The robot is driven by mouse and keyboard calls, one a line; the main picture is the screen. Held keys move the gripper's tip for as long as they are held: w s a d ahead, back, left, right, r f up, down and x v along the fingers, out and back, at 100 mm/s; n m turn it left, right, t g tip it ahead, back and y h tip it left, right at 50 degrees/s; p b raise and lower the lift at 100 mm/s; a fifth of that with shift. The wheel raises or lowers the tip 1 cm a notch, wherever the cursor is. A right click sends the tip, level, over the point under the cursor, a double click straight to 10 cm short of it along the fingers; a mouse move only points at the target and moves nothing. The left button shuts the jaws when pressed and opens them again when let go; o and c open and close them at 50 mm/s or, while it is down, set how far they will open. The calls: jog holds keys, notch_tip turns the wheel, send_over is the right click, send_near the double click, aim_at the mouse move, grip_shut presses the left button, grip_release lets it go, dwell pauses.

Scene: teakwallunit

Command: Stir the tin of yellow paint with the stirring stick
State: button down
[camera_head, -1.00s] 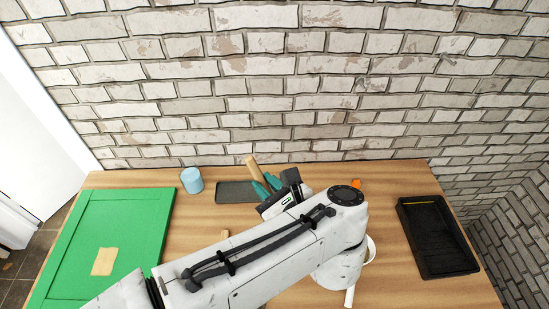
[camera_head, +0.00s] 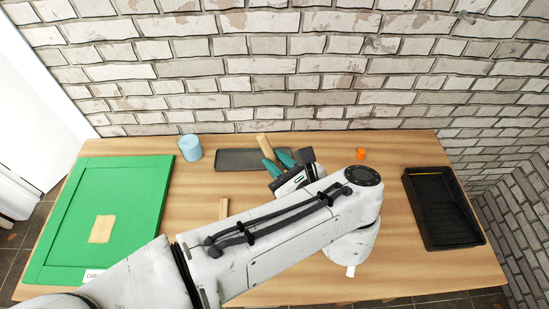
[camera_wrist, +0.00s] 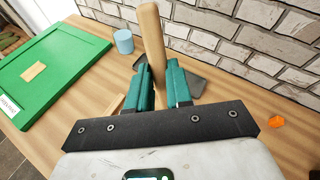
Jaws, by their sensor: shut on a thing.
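My gripper (camera_wrist: 162,88) has its two teal fingers shut on a pale wooden stick (camera_wrist: 151,40), which stands up between them, tilted a little. In the head view the top of the stick (camera_head: 264,143) and the teal fingers (camera_head: 277,163) show in front of a dark grey tray. The stick's lower end is hidden by the fingers and the wrist. I see no yellow paint or its tin in either view; my arm covers the middle of the table.
A dark grey tray (camera_head: 232,160) lies at the back, with a light blue cylinder (camera_head: 189,148) left of it. A green panel (camera_head: 143,186) lies at left. A black tray (camera_head: 441,208) is at right, and an orange object (camera_head: 361,154) near the back edge.

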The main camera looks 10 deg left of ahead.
jog(key=shift+s+d+f+b, duration=0.15)
jog(key=shift+d+f+b, duration=0.45)
jog(key=shift+f, duration=0.6)
jog(key=shift+s+d+f+b, duration=0.1)
jog(key=shift+d+f+b, duration=0.3)
jog(key=shift+f+b, duration=0.6)
jog(key=shift+s+d+f+b, duration=0.15)
jog(key=shift+d+f+b, duration=0.35)
jog(key=shift+f, duration=0.9)
jog(key=shift+s+d, duration=0.1)
